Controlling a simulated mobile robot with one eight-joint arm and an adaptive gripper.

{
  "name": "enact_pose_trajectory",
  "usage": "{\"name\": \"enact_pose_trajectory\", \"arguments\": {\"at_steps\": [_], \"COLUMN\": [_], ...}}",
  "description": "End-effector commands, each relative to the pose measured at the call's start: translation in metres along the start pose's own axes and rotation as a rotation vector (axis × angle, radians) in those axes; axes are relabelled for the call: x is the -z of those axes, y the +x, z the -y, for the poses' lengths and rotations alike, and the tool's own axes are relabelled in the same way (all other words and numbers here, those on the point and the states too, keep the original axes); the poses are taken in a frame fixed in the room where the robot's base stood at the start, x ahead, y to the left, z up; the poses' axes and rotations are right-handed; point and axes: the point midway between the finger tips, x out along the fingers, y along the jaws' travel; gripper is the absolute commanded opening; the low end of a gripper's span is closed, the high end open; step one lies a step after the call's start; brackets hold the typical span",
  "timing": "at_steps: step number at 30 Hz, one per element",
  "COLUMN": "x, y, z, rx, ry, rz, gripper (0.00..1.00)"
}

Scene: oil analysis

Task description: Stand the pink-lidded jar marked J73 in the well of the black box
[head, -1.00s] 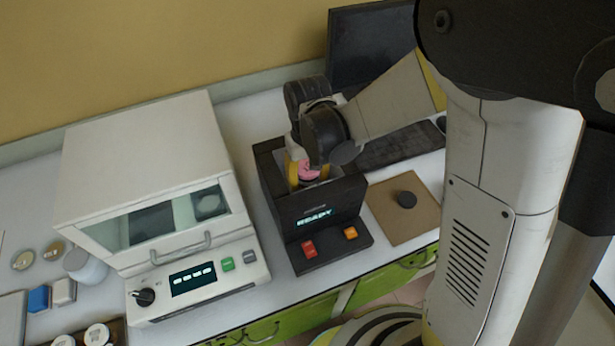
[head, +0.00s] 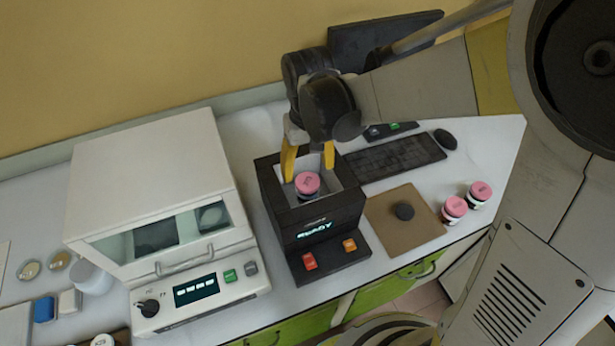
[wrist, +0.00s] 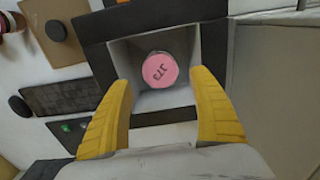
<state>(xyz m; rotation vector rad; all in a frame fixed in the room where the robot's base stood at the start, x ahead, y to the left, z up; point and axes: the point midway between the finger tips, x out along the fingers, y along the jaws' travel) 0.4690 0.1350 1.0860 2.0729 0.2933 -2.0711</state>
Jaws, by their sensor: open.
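The pink-lidded jar (head: 307,183) stands inside the well of the black box (head: 325,214). In the wrist view its lid (wrist: 160,70) reads J73, and the jar looks upright, with grey well walls around it and gaps between. My gripper (head: 309,166) is open above the well, its yellow fingers on either side and apart from the jar. In the wrist view the open fingers (wrist: 163,100) reach over the near rim of the box. The jar's base is hidden in the well. The box display reads READY.
A white instrument (head: 155,200) stands left of the box. Two other pink-lidded jars (head: 454,207) (head: 479,192) stand at the right. A brown mat with a black puck (head: 403,211) and a keyboard (head: 395,158) lie right of the box. A monitor (head: 375,42) stands behind.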

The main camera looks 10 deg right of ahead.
Motion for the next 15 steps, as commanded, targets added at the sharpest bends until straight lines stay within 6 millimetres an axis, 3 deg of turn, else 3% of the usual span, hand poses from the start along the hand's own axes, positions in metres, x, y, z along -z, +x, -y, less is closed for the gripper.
{"name": "enact_pose_trajectory", "arguments": {"at_steps": [3,10,15], "x": [0.0,-0.002,-0.023], "y": [-0.017,-0.028,-0.055], "z": [0.0,-0.002,-0.023], "rx": [0.0,0.0,-0.001], "ry": [0.0,0.004,0.049], "rz": [0.0,-0.008,-0.099], "gripper": [0.71,0.71,0.71]}}
